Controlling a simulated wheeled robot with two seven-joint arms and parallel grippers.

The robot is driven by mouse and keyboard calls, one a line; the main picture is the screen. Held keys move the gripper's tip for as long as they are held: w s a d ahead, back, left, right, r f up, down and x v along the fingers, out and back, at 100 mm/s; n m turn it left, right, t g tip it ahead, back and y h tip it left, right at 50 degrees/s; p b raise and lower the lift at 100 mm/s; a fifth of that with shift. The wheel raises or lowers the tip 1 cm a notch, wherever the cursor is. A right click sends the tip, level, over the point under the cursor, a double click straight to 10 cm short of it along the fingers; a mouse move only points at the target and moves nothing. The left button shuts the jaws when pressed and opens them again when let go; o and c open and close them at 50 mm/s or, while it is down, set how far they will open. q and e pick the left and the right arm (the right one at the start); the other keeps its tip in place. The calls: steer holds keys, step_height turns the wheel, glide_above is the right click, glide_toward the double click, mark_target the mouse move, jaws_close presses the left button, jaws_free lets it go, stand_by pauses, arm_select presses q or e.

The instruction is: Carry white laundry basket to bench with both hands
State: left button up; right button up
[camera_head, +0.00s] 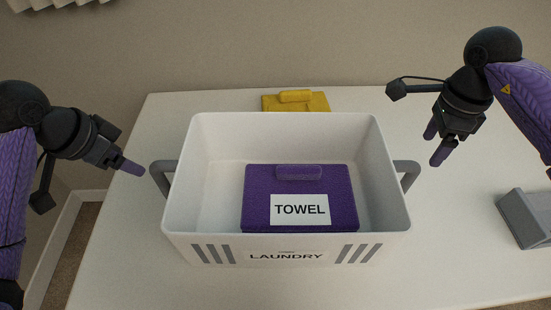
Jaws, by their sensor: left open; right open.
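The white laundry basket (200,248) stands upright on a white bench top (110,240). Its front reads "LAUNDRY", and it has a grey handle on the left (158,178) and on the right (410,174). A folded purple towel (258,190) with a "TOWEL" label lies inside it. My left gripper (133,169) is open and empty, just left of the left handle and apart from it. My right gripper (434,144) is open and empty, above and to the right of the right handle, apart from it.
A folded yellow cloth (318,103) lies behind the basket at the bench's back edge. A grey box-like object (526,218) stands at the right. The bench top is clear in front of the basket and between it and the grey object. A beige wall is behind.

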mark_target(158, 173)
steer(key=shift+w, duration=0.4)
steer(key=shift+s+r, duration=0.1)
steer(key=shift+s, duration=0.2)
arm_select(q)
steer(key=x, duration=1)
steer(key=shift+w+r, duration=0.1)
steer(key=shift+w, duration=0.1)
arm_select(e)
step_height(158, 173, down, 10)
arm_select(q)
jaws_close()
arm_select(e)
jaws_close()
arm_select(q)
steer(key=shift+r, duration=0.1)
arm_select(e)
steer(key=shift+w, duration=0.1)
